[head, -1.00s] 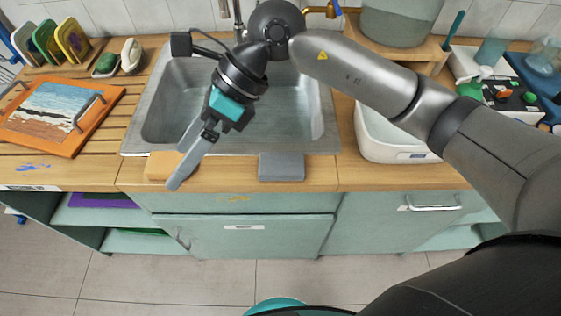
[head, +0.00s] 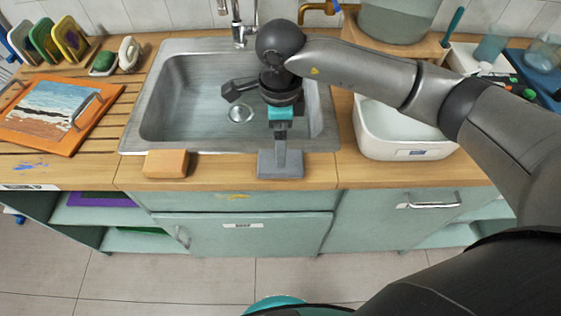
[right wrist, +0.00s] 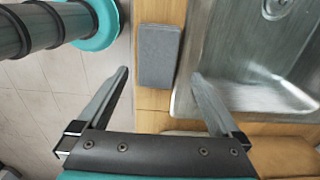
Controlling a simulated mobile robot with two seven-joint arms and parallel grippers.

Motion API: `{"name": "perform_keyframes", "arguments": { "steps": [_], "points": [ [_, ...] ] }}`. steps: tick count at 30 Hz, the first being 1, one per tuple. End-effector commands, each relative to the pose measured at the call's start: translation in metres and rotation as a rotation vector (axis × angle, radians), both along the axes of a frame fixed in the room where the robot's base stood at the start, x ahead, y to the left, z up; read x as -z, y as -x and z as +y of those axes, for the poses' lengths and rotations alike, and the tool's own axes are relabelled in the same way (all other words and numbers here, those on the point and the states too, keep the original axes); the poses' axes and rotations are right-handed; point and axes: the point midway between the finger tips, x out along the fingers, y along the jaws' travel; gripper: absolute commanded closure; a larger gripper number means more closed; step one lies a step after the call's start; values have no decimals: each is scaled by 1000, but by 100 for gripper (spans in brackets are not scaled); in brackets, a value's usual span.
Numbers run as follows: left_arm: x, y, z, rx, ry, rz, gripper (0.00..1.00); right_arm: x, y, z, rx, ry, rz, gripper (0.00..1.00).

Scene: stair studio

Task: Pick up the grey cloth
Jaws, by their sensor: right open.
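The grey cloth (head: 294,169) is a flat folded rectangle on the wooden counter, at the front edge of the sink. It also shows in the right wrist view (right wrist: 159,52). My right gripper (head: 281,170) is over the cloth, pointing down, and its fingers hide part of it in the head view. In the right wrist view the gripper (right wrist: 160,73) is open and empty, one finger on each side of the cloth's near end, apart from it. Height above the counter is hard to tell. My left gripper is not in view.
An orange-tan sponge block (head: 166,163) lies left of the cloth. The metal sink (head: 185,110) is behind it. A white basin (head: 385,140) stands to the right. An orange tray (head: 62,150) is far left. The counter strip between sponge and cloth is clear.

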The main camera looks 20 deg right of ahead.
Motion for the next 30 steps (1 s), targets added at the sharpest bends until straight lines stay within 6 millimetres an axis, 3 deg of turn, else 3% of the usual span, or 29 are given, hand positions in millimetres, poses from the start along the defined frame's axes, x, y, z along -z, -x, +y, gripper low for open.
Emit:
{"name": "perform_keyframes", "arguments": {
  "steps": [7, 15, 24, 30],
  "points": [
    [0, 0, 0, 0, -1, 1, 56, 19, 2, 1, -1, -1, 3, 0],
    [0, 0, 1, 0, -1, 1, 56, 57, 5, 1, 0, 0, 4, 0],
    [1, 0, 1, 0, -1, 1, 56, 61, 5, 1, -2, -1, 0, 0],
    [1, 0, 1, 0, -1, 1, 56, 61, 5, 1, -1, -1, 0, 21]
  ]
}}
